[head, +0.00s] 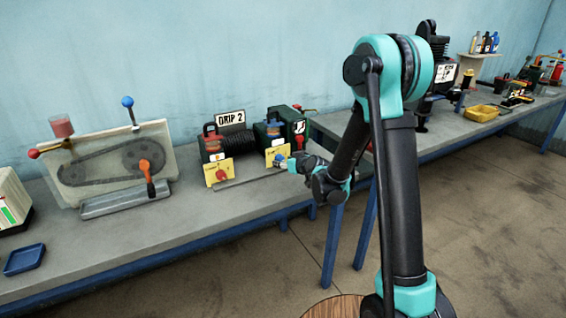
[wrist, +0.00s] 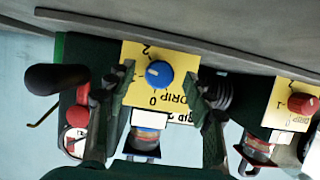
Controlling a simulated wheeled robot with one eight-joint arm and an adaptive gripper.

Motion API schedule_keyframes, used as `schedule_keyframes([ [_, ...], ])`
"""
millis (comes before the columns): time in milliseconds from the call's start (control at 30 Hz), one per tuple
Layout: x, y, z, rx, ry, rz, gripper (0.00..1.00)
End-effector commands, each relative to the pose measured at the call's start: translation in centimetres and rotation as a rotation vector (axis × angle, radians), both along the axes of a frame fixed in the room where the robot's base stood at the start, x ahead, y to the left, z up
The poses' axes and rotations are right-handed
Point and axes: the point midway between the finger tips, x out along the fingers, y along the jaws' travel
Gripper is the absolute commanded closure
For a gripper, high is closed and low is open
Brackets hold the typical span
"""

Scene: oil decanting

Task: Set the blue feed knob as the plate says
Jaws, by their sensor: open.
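The blue knob (head: 280,159) sits on a yellow dial plate on the right-hand unit of the drip machine. In the wrist view the blue knob (wrist: 159,74) is on its yellow dial plate (wrist: 181,57), seen turned over, with a 2 above it and a 0 below. Where its pointer stands is too small to tell surely. A white sign (head: 231,117) behind the machine reads DRIP 2. My gripper (wrist: 161,80) is open, with one finger on each side of the blue knob; contact is not visible. In the head view my gripper (head: 291,163) is just at the knob.
A red knob (head: 221,174) on a second yellow plate is left of the blue one; it shows at the right in the wrist view (wrist: 303,103). A belt rig (head: 115,165) and a blue tray (head: 25,259) stand further left on the grey bench. A yellow bin (head: 482,113) is on the right bench.

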Motion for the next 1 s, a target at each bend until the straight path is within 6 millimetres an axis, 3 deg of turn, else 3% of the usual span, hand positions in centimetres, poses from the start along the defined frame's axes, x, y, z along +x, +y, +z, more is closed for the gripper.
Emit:
schedule_keyframes([
  [467, 0.89, 0.63, -0.47, 0.0, 0.0, 0.0, 0.48],
  [833, 0.88, 0.61, -0.47, 0.0, 0.0, 0.0, 0.94],
  [1000, 0.88, 0.6, -0.46, 0.005, 0.004, 0.0, 0.97],
])
